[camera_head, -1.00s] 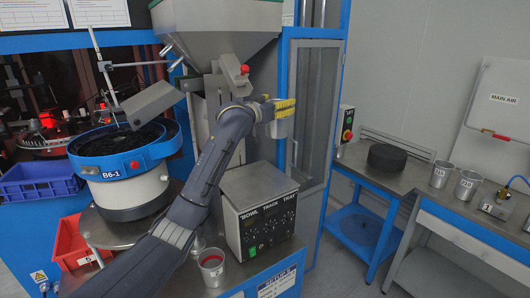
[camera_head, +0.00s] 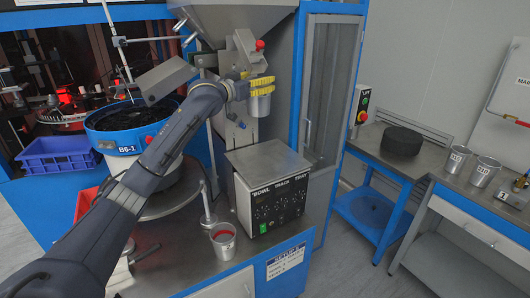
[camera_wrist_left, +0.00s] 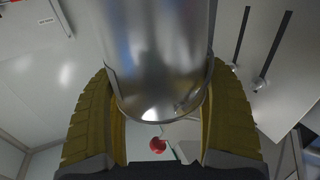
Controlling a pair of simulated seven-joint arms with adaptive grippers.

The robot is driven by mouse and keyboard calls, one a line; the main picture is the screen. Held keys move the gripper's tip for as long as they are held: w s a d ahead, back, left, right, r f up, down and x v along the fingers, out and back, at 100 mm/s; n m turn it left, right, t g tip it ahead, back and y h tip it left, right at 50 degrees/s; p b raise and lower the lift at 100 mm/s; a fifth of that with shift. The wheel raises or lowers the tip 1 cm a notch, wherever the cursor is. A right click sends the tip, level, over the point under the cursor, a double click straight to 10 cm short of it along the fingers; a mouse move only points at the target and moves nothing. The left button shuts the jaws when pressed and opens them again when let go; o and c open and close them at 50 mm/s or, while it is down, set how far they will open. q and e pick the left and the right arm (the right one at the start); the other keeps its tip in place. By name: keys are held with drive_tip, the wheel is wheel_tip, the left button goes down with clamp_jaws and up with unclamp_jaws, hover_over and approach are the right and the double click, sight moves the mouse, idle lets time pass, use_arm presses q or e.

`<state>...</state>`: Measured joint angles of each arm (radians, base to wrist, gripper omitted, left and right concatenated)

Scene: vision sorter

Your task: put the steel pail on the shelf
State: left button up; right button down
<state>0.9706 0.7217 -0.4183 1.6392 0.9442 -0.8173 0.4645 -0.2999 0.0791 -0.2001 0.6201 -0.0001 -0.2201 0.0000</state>
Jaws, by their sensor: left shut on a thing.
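A steel pail (camera_head: 260,105) hangs upright in my left gripper (camera_head: 263,86), whose yellow fingers are shut on it near its top. It is in the air above the grey control box, in front of the hopper machine. In the left wrist view the pail (camera_wrist_left: 157,60) fills the middle between the two yellow fingers. A blue stand (camera_head: 388,182) to the right has a top and a low blue shelf (camera_head: 368,212), which looks empty. I cannot tell which shelf the task means. My right gripper is not in view.
The control box (camera_head: 268,200) stands below the held pail. A pail with red inside (camera_head: 224,245) stands left of it. A black round block (camera_head: 402,140) sits on the stand's top. Two more pails (camera_head: 456,160) (camera_head: 483,173) stand on the right bench. A tall cabinet (camera_head: 325,95) stands behind.

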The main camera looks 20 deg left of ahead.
use_arm(q)
wheel_tip(320, 180, down, 20)
drive_tip(key=shift+r, duration=0.25)
idle(0.5)
drive_tip(key=shift+a+f, duration=0.1)
drive_tip(key=shift+f, duration=0.05)
drive_tip(key=o, duration=1.6)
drive_tip(key=v, duration=1.2)
